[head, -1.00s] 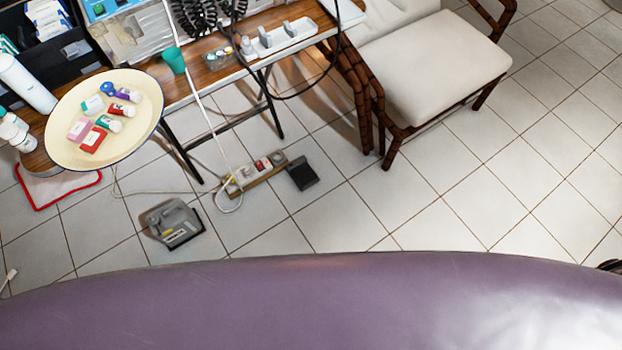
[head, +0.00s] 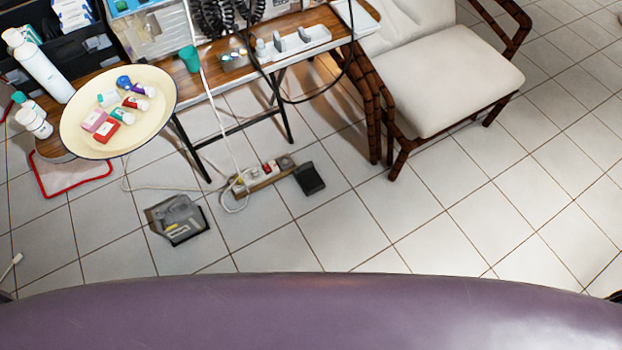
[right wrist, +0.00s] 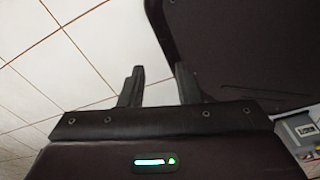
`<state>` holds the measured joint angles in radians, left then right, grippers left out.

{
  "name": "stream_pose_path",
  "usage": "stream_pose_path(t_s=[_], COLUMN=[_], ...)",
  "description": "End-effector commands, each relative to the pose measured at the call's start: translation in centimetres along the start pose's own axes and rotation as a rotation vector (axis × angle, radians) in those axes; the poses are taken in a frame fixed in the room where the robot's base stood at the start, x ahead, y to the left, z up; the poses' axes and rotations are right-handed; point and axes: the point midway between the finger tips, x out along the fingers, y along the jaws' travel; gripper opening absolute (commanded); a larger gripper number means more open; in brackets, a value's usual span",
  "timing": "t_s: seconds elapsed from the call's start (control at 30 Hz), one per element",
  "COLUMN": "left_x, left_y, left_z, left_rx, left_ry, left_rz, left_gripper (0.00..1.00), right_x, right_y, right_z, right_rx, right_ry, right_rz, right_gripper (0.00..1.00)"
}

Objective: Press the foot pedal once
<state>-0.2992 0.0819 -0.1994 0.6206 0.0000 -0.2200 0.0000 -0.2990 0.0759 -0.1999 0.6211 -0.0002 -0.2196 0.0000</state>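A grey, box-like foot pedal (head: 178,220) with a dark base and a small yellow mark lies on the tiled floor, left of the power strip. A grey device (right wrist: 300,132), partly cut off at the right edge of the right wrist view, looks like the same pedal. My right gripper (right wrist: 158,80) is open, its two dark fingers apart with nothing between them. It is apart from the grey device. My left gripper is not in view.
A power strip (head: 262,174) and a small black box (head: 309,178) lie near the pedal, with white cables. A wooden table (head: 222,78), a cream plate (head: 75,125) and a chair (head: 440,80) stand behind. A purple padded surface (head: 320,310) fills the front.

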Motion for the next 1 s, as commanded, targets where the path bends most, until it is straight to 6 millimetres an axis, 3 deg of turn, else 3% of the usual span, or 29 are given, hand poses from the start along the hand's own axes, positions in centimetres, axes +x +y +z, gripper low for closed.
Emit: stream_pose_path(t_s=[0.03, 0.23, 1.0], left_x=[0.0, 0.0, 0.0], left_y=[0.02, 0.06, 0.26], left_z=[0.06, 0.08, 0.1], left_rx=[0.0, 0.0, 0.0], left_ry=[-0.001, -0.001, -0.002], left_rz=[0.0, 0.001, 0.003], left_gripper=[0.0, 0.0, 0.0], right_x=[0.0, 0.0, 0.0], right_y=[0.08, 0.37, 0.45], right_z=[0.09, 0.23, 0.32], right_rx=[-0.001, -0.002, -0.003], right_ry=[-0.001, -0.003, -0.005], right_rz=[0.001, 0.004, 0.005], right_gripper=[0.23, 0.0, 0.0])
